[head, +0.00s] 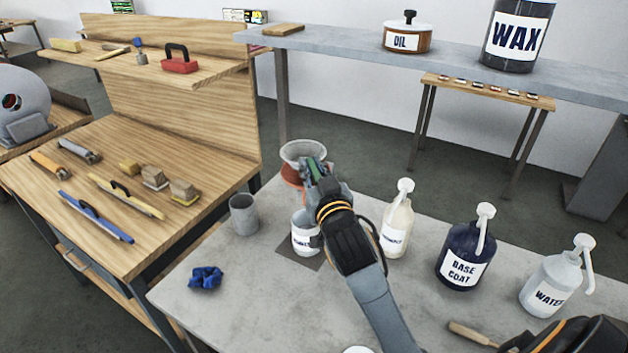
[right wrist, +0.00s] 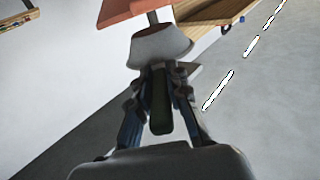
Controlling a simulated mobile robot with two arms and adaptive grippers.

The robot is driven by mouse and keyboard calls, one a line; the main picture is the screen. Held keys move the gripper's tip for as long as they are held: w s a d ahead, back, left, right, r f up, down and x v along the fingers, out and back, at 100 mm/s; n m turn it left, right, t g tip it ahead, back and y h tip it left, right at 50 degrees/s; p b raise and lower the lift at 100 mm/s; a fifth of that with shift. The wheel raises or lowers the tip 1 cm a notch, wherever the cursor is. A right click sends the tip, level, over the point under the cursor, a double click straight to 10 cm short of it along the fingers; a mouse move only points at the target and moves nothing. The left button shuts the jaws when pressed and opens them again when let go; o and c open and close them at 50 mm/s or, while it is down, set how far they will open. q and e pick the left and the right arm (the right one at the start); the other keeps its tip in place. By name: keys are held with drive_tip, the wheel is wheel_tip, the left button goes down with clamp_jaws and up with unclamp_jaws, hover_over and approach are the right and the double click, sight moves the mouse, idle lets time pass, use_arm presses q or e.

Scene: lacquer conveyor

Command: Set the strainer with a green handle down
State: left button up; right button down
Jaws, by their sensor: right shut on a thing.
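My right gripper (head: 312,177) is shut on the green handle (head: 314,170) of the strainer. The strainer's pale grey bowl (head: 303,151) is up beside the fingers, over an orange-red vessel (head: 291,175) at the far edge of the grey table. I cannot tell whether the two touch. In the right wrist view, the handle (right wrist: 161,108) lies between the fingers (right wrist: 160,95) and the bowl (right wrist: 160,46) is beyond them. An orange-red surface (right wrist: 132,12) shows past the bowl. My left gripper is out of view.
A white labelled cup (head: 304,240) stands below my right gripper on a dark mat (head: 290,258). A grey cup (head: 243,214) and a blue cloth (head: 205,278) are left. Pump bottles, including base coat (head: 465,247), stand right. The grey tabletop (head: 265,315) has free room in front.

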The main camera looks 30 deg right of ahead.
drive_tip(key=f, duration=0.2)
drive_tip(key=f+p, duration=0.1)
drive_tip(key=f, duration=0.1)
drive_tip(key=shift+w+d, duration=0.2)
drive_tip(key=shift+d, duration=0.15)
drive_tip(key=shift+f, duration=0.15)
drive_tip(key=c, duration=1.3)
unclamp_jaws()
